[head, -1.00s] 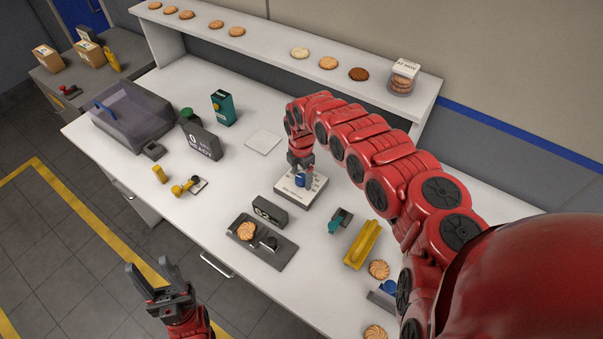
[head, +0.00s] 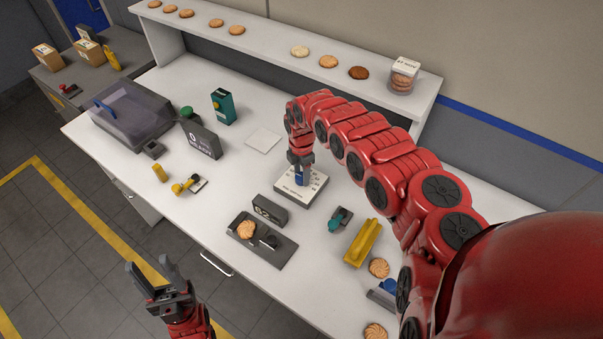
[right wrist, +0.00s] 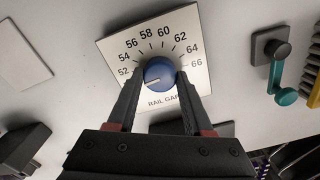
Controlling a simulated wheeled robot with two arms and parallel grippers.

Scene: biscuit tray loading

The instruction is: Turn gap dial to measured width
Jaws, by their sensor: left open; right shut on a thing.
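The gap dial is a white plate (head: 313,191) with a blue knob (right wrist: 159,73). In the right wrist view the plate is labelled RAIL GAP, with numbers from 52 to 66 around the knob. The knob's white line points to the lower left, near the 52 end. My right gripper (head: 302,176) is shut on the knob, a finger on each side. My left gripper (head: 158,277) is open and empty in front of the table. A dark measuring device (head: 277,258) holds a biscuit (head: 247,229); its display (head: 269,210) is too small to read surely.
A teal-handled crank (right wrist: 284,92) and a yellow block (head: 363,243) stand right of the dial. Loose biscuits (head: 379,268) lie at the right front. A grey display box (head: 200,139) and a clear-lidded bin (head: 130,113) stand left. A shelf (head: 270,40) with biscuits runs behind.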

